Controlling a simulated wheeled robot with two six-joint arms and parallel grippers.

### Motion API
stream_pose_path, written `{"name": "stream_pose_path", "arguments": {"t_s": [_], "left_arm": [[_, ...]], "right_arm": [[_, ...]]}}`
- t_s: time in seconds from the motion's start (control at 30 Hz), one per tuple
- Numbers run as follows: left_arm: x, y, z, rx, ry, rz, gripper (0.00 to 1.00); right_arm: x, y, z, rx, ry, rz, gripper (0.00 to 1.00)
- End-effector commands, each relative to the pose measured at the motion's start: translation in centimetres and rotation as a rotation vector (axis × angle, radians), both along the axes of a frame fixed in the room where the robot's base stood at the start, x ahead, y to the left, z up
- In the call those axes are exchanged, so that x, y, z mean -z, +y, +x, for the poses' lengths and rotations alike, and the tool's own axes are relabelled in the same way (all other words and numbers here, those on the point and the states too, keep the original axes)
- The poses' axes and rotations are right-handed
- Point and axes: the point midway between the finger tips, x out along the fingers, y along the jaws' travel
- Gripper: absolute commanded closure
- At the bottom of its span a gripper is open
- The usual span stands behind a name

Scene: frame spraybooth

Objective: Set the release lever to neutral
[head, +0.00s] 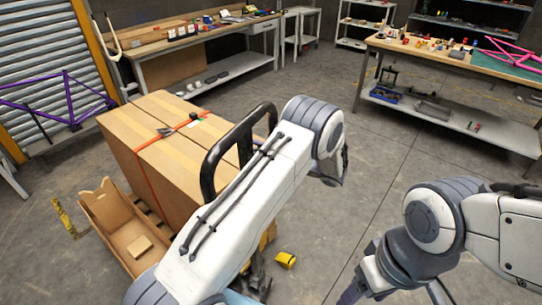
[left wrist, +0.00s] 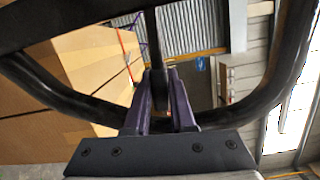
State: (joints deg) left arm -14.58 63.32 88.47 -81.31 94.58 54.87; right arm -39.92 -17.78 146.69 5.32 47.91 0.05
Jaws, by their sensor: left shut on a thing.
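The black loop handle (head: 210,165) of a pallet truck stands beside a large cardboard box, partly hidden by my left arm. In the left wrist view the loop (left wrist: 265,105) curves around my left gripper (left wrist: 158,95). Its purple fingers are shut on a thin dark release lever (left wrist: 152,45) inside the loop. In the head view the lever and the left fingertips are hidden behind my left arm.
The strapped cardboard box (head: 165,150) stands left of the handle, with an open carton (head: 120,225) in front. A yellow object (head: 285,259) lies on the floor. Workbenches (head: 210,45) stand at the back and right. The grey floor between is mostly clear.

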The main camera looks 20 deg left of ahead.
Motion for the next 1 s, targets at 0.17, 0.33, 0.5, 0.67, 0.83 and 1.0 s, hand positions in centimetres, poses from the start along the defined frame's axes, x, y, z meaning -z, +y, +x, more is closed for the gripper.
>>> {"name": "stream_pose_path", "arguments": {"t_s": [0.17, 0.33, 0.5, 0.67, 0.83, 1.0], "left_arm": [[-0.2, 0.0, 0.0, -0.002, -0.079, -0.006, 1.0], [-0.7, 0.0, 0.0, -0.003, -0.124, -0.011, 1.0], [-0.9, 0.0, 0.0, -0.003, -0.129, -0.011, 1.0], [-0.9, 0.0, 0.0, -0.004, -0.128, -0.011, 0.7], [-0.9, 0.0, 0.0, -0.003, -0.127, -0.01, 0.47], [-0.9, 0.0, 0.0, -0.002, -0.127, -0.01, 0.47]], "right_arm": [[1.9, 0.0, 0.0, -0.001, 0.0, 0.0, 0.31], [2.5, 0.0, 0.0, -0.002, 0.0, 0.0, 0.31], [2.4, 0.0, 0.0, -0.002, 0.0, 0.0, 0.31], [2.4, 0.0, 0.0, -0.001, 0.0, 0.0, 0.31], [2.4, 0.0, 0.0, -0.001, 0.0, 0.0, 0.31], [2.4, 0.0, 0.0, -0.001, 0.0, 0.0, 0.31]]}}
